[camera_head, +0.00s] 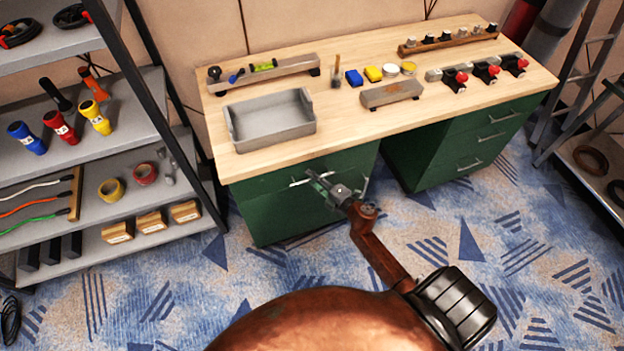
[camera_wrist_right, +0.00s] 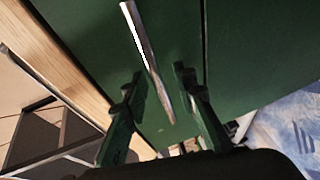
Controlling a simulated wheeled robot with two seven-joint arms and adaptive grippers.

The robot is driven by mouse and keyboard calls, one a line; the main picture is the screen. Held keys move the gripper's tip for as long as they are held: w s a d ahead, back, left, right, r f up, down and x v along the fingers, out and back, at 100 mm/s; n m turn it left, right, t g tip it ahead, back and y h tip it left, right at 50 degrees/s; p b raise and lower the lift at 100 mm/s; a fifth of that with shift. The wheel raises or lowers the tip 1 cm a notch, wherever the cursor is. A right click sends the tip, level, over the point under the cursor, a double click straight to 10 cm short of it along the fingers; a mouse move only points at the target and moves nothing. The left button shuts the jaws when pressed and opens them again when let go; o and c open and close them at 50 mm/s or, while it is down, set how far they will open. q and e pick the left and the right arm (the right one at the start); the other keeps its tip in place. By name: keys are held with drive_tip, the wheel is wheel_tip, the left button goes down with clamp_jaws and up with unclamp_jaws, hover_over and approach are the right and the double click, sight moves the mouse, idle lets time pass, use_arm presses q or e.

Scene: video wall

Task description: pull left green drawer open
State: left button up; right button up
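The left green drawer (camera_head: 262,187) is in the left cabinet of the workbench, just under the wooden top, and looks shut. Its silver bar handle (camera_head: 303,182) is partly hidden by my right gripper (camera_head: 322,186). In the right wrist view the drawer handle (camera_wrist_right: 148,62) runs between the two fingers of my right gripper (camera_wrist_right: 158,84). The fingers are apart, with a gap on each side of the handle. The green drawer front (camera_wrist_right: 90,30) fills much of that view. My left gripper does not show in either view.
A grey tray (camera_head: 270,121) stands on the bench top (camera_head: 345,118) above the drawer. A second handle (camera_head: 366,186) is right of my gripper. A loaded shelf (camera_head: 95,150) stands close on the left. The right cabinet (camera_head: 470,140) has several drawers. Patterned carpet in front is clear.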

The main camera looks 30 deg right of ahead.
drive_tip(key=shift+c, duration=0.7)
clamp_jaws()
